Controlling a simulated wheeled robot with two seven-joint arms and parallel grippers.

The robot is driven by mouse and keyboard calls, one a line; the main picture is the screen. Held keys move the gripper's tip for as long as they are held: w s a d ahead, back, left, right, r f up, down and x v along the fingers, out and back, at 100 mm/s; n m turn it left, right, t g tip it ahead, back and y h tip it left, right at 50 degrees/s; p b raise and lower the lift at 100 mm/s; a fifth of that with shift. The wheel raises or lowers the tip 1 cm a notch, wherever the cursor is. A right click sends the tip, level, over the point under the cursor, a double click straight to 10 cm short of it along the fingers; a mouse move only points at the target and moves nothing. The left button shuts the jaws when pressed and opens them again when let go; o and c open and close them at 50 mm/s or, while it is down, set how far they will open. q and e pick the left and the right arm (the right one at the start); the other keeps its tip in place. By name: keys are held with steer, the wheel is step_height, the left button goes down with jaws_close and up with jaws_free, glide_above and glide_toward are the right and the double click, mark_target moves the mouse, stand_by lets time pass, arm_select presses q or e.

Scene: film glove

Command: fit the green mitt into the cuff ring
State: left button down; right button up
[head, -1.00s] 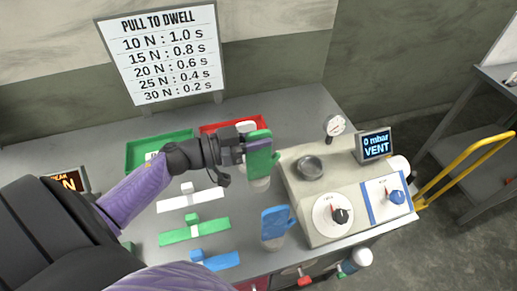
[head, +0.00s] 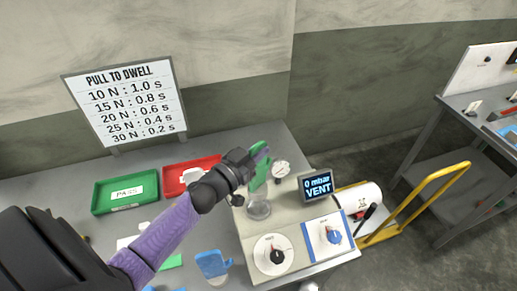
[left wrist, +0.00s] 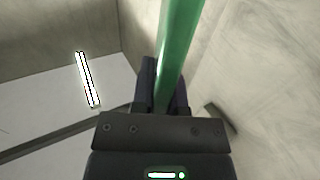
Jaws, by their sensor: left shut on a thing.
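The green mitt (head: 258,168) is upright in my left gripper (head: 250,163), which is shut on it. In the left wrist view the mitt (left wrist: 178,50) shows edge-on as a green band between the fingers. In the head view its lower end is over the cuff ring (head: 259,211) at the near left part of the beige machine. The mitt's clear cuff and the ring overlap there, so I cannot tell whether they touch. My right gripper is not in view.
The beige machine (head: 244,240) carries two dials, a gauge (head: 281,169) and a display (head: 317,186) reading 0 mbar VENT. A green PASS tray (head: 99,198) and a red tray (head: 171,181) lie at the back left.

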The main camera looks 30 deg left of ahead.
arm_select(q)
steer(key=b, duration=0.4)
glide_above(258, 186)
steer(key=f, duration=0.4)
steer(key=shift+w+a+f, duration=0.3)
steer(key=shift+f, duration=0.05)
steer(key=shift+f+b, duration=0.35)
steer(key=shift+f, duration=0.15)
steer(key=shift+p, duration=0.5)
steer(key=shift+f+b, duration=1.3)
steer(key=shift+f, duration=0.1)
steer(key=c, duration=0.6)
jaws_free()
steer(key=s, duration=0.3)
steer(key=s+a, duration=0.1)
steer(key=s, duration=0.5)
steer(key=shift+s+a, duration=0.35)
steer(key=shift+s, duration=0.05)
